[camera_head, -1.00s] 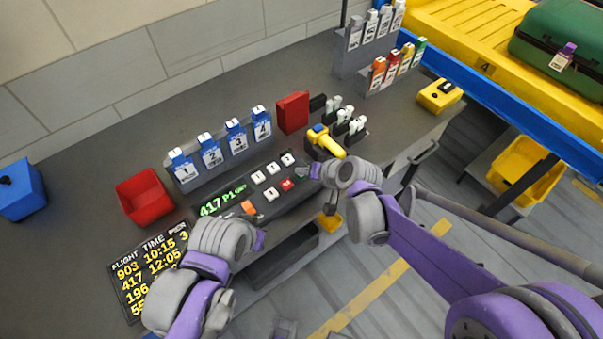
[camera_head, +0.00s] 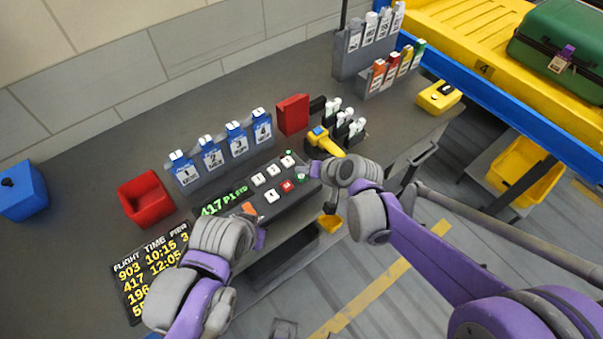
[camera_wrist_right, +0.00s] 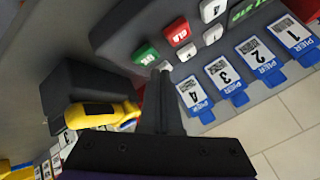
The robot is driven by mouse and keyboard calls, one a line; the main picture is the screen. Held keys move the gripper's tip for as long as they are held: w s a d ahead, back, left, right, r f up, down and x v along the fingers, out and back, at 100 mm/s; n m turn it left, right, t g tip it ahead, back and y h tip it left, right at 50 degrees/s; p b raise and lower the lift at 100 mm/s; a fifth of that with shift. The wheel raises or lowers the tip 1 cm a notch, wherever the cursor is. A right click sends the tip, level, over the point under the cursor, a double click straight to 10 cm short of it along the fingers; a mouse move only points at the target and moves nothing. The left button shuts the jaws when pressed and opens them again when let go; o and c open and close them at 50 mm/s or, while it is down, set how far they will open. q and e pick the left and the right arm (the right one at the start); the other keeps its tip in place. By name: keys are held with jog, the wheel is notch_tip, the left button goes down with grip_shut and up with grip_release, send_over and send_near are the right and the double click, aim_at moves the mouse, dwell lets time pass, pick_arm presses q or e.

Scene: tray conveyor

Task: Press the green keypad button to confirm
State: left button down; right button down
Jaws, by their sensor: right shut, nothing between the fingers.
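The dark keypad console (camera_head: 265,212) has several white buttons, a red button (camera_head: 287,186), an orange one (camera_head: 249,208) and a green button (camera_head: 300,177) at its right end. In the right wrist view the green button (camera_wrist_right: 146,54) sits beside the red one, close to my fingertips. My right gripper (camera_head: 314,170) is shut and empty at the keypad's right end, beside the green button; I cannot tell that it touches it. It also shows in the wrist view (camera_wrist_right: 163,70). My left gripper (camera_head: 261,238) is near the keypad's front left; its fingers are mostly hidden.
A yellow scanner (camera_head: 325,142) lies just behind the right gripper. A rack of blue pier tags (camera_head: 212,155) stands behind the keypad, with a red tray (camera_head: 146,197) at left. A flight board (camera_head: 150,262) lies at front left. The yellow conveyor (camera_head: 470,45) is at far right.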

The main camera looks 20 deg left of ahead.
aim_at(304, 179)
jog(key=shift+r, duration=0.1)
